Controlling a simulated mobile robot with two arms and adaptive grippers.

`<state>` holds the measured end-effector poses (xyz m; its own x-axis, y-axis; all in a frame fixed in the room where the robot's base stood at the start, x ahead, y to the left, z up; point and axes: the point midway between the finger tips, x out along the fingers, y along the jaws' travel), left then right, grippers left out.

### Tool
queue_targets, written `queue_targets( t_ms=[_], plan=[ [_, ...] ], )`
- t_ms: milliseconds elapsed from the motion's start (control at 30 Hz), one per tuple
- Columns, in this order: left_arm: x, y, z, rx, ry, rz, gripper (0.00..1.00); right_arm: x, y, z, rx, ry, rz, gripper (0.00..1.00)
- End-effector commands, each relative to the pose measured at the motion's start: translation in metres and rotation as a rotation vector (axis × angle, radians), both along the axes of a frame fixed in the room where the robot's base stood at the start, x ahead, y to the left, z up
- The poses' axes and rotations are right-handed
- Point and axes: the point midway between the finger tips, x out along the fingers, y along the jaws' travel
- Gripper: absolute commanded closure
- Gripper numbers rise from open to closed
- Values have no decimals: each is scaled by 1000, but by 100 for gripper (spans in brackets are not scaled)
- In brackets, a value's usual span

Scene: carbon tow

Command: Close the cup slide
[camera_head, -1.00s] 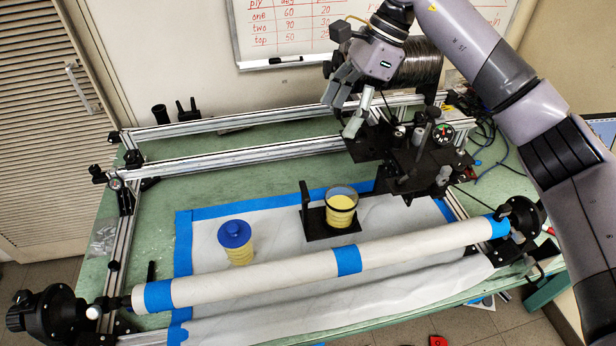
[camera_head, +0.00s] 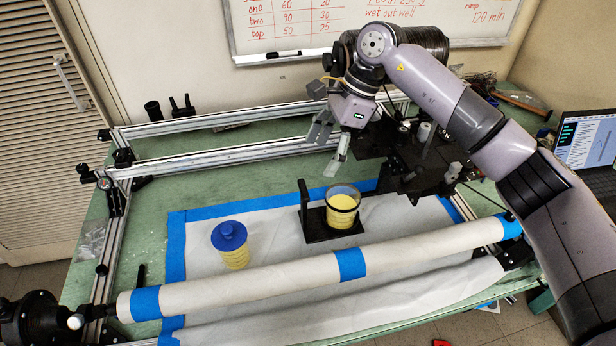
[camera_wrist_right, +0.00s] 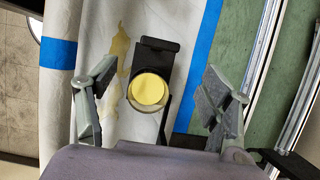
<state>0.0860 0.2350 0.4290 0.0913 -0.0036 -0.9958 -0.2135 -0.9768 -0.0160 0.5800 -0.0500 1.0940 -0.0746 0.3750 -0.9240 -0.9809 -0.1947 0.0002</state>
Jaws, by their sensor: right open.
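The cup slide (camera_head: 316,232) is a black plate with an upright black handle at its left end, lying on the white sheet. A clear cup (camera_head: 342,207) with yellow contents stands on its right part, inside a black ring. My right gripper (camera_head: 328,148) is open and empty, above and behind the cup. In the right wrist view the slide (camera_wrist_right: 157,60) and the cup (camera_wrist_right: 149,91) show between the open fingers (camera_wrist_right: 160,105), apart from both. My left gripper is not in view.
A blue-lidded yellow container (camera_head: 231,245) stands left of the slide. A white roller (camera_head: 260,281) with blue bands crosses in front. Metal rails (camera_head: 230,156) run behind. A black carriage (camera_head: 415,165) stands to the right. The sheet between container and slide is clear.

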Motion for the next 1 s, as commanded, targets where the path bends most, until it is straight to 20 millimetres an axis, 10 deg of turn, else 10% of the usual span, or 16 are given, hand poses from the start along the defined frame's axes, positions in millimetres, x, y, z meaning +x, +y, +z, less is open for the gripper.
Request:
queue_targets(
  t_ms=[400, 1000],
  plan=[
    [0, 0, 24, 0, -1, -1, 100, -6, 29, -70, 1, 1, -1, 27],
    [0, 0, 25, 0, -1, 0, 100, -7, 34, -84, 0, -1, 1, 36]
  ],
)
